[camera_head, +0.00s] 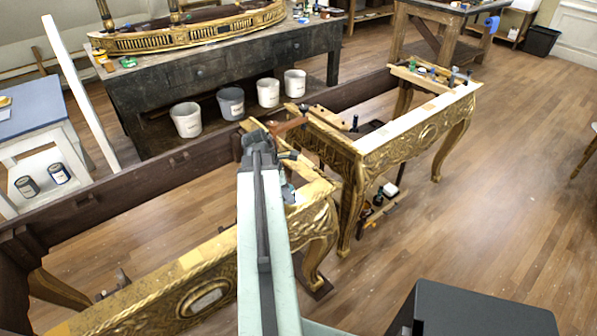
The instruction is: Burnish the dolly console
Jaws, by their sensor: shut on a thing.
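A carved gilt console (415,135) with a pale top edge and curved legs stands right of centre. A second gilt console (195,285) runs along the lower left, its curved leg (322,240) near the first console's leg. I cannot tell which one is the dolly console. My pale green arm reaches up from the bottom centre, in front of the second console, and hides part of it. My gripper (264,146) is above the gap between the consoles, shut on a small dark tool (288,155) that is mostly hidden. I cannot tell whether the tool touches gilding.
A dark workbench (215,75) at the back bears a long gilt piece (190,38). Small bottles (378,198) sit low by the right console. A dark box (480,312) is at lower right.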

